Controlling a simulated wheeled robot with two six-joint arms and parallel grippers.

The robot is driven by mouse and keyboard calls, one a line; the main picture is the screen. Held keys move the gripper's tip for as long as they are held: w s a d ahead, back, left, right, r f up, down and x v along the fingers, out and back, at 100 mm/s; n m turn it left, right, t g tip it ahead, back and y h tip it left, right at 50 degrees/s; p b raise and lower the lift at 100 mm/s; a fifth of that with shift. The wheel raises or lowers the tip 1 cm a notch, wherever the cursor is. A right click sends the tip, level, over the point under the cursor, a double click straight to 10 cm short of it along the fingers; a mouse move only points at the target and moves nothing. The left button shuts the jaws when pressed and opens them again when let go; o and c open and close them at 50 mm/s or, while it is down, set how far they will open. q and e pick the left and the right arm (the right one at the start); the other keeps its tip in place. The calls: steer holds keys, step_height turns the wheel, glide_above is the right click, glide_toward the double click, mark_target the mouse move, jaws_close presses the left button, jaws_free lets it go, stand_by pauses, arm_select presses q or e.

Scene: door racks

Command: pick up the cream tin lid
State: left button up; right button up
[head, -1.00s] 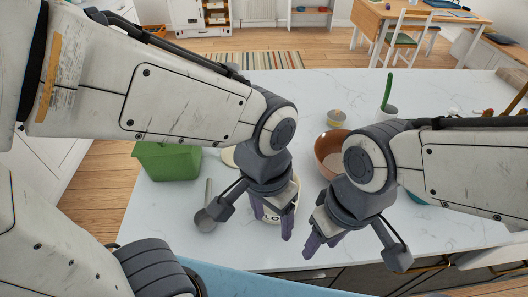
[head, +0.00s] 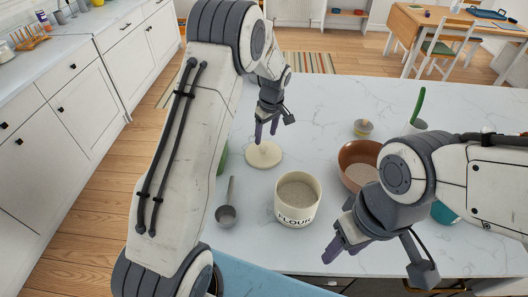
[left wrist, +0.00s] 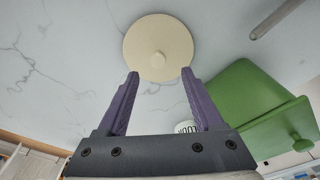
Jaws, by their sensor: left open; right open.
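The cream tin lid (head: 264,155) is a round disc with a small knob, lying on the white marble counter behind the flour tin. It also shows in the left wrist view (left wrist: 172,36), with its knob near its middle. My left gripper (head: 266,140) is open and empty, just above the lid, with its fingertips pointing down at it; in the left wrist view the two purple fingers (left wrist: 160,80) are spread, near the lid's edge. My right gripper (head: 345,258) is open and empty over the counter's front. The cream flour tin (head: 297,212) stands open, filled with flour.
A metal scoop (head: 226,214) lies left of the tin. A brown bowl (head: 356,156) stands to the right, with a small tin (head: 363,128) behind it. A green box (left wrist: 245,100) is beside the lid. The counter behind the lid is clear.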

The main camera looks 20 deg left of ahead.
mark_target(264, 147)
arm_select(q)
steer(key=shift+a+f, duration=0.1)
steer(key=shift+f, duration=0.55)
steer(key=shift+w+f+p, duration=0.1)
steer(key=shift+f+p, duration=0.2)
steer(key=shift+p, duration=0.2)
steer(key=f, duration=0.1)
steer(key=f+p, duration=0.2)
steer(key=shift+w+a+f, duration=0.1)
steer(key=shift+w+a, duration=0.2)
steer(key=shift+a, duration=0.05)
steer(key=shift+f, duration=0.65)
jaws_close()
